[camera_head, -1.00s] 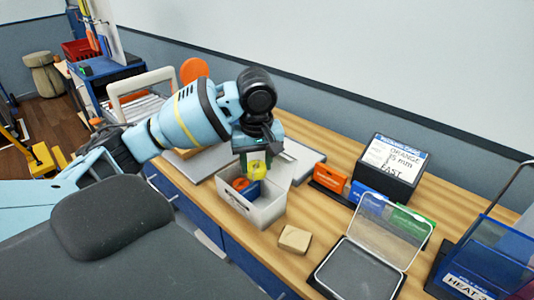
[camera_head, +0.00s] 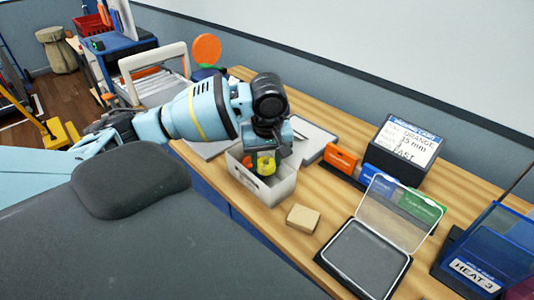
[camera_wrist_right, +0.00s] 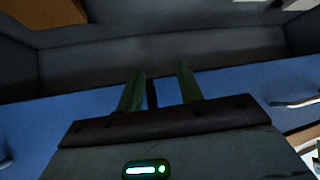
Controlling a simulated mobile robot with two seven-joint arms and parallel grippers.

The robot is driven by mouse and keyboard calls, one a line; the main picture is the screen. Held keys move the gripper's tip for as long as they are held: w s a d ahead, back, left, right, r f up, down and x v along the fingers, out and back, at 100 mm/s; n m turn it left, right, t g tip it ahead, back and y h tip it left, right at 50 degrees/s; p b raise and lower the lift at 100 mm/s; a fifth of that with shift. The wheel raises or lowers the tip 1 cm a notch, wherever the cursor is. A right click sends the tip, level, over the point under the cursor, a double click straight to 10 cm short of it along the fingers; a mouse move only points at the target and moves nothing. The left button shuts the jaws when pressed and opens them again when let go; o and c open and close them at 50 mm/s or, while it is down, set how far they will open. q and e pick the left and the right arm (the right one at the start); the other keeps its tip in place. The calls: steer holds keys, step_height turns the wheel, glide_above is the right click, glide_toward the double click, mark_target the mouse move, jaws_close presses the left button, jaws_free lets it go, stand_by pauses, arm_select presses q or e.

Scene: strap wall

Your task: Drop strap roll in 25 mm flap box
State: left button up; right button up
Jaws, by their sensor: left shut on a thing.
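My left gripper (camera_head: 268,152) points down inside the white open bin (camera_head: 282,189). It is shut on a small yellow strap roll (camera_head: 266,166). An orange roll (camera_head: 247,161) lies in the bin left of the fingers; the rest of the bin's inside is largely hidden. Small orange (camera_head: 340,157), blue (camera_head: 371,176) and green (camera_head: 421,207) boxes stand in a row to the right; their width labels are too small to read. My right gripper (camera_wrist_right: 160,82) shows in the right wrist view, fingers apart and empty, before a blue drawer front.
A card on a black stand (camera_head: 406,145) reads "ORANGE", a millimetre width and "FAST". A clear-lidded case (camera_head: 366,258) stands open in front. A tan block (camera_head: 303,218) lies beside the bin. A blue holder marked "HEAT 3" (camera_head: 478,255) is at the right.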

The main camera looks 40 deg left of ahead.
mark_target(267, 166)
arm_select(q)
steer(key=o, duration=1)
steer(key=shift+o, duration=0.2)
steer(key=shift+s+d+r, duration=0.1)
steer(key=shift+r, duration=1.2)
steer(key=shift+s+d+r, duration=0.1)
steer(key=shift+d+r, duration=0.05)
steer(key=shift+r, duration=1.15)
steer(key=shift+s+d+r, duration=0.1)
steer(key=shift+r, duration=1.2)
